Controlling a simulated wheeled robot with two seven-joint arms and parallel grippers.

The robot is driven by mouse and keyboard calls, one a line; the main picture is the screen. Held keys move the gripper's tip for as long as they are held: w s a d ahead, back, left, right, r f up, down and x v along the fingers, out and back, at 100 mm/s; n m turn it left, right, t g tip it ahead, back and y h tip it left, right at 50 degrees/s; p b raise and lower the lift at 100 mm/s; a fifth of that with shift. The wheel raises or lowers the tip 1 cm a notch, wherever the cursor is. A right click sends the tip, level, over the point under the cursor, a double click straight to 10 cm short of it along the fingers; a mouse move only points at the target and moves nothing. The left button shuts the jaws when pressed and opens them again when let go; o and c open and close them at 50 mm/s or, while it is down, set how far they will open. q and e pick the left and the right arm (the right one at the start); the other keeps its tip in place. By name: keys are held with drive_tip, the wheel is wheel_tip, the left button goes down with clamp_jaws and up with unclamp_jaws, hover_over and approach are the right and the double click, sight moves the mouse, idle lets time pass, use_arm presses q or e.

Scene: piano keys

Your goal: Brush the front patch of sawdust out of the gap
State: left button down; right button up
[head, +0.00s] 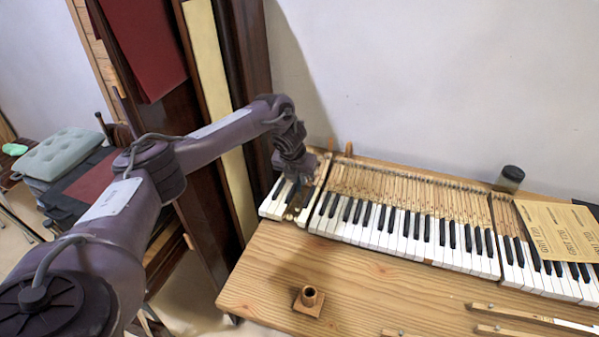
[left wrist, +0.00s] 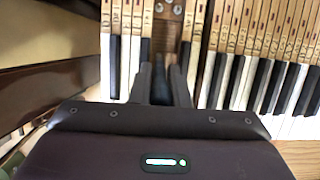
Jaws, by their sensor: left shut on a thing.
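The gap (left wrist: 168,42) is a bare slot between two groups of piano keys, with brown wood and round metal pins showing at its far end. It also shows at the left end of the keyboard in the head view (head: 303,207). My left gripper (head: 297,182) is low over this gap, pointing down. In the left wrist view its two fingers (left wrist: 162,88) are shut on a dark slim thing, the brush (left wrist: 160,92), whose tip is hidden. The front patch of sawdust cannot be made out; the gripper covers part of the gap. My right gripper is not in view.
White and black keys (head: 400,225) lie close on both sides of the gap. A wooden block with a hole (head: 308,300) stands on the bench (head: 350,285). Loose key sticks (head: 530,317), a paper packet (head: 555,230) and a dark jar (head: 509,178) are at the right.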

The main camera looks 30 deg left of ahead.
use_arm(q)
drive_tip(key=shift+s+d+f, duration=0.15)
drive_tip(key=shift+s, duration=0.2)
drive_tip(key=shift+w, duration=0.35)
idle(0.5)
drive_tip(key=shift+w+a+b, duration=0.2)
drive_tip(key=shift+w+b, duration=0.25)
drive_tip(key=shift+w, duration=0.05)
drive_tip(key=shift+w+a+b, duration=0.15)
drive_tip(key=shift+w+b, duration=0.25)
drive_tip(key=shift+w, duration=0.1)
drive_tip(key=shift+w+a+b, duration=0.2)
drive_tip(key=shift+w+b, duration=0.75)
drive_tip(key=shift+r, duration=0.2)
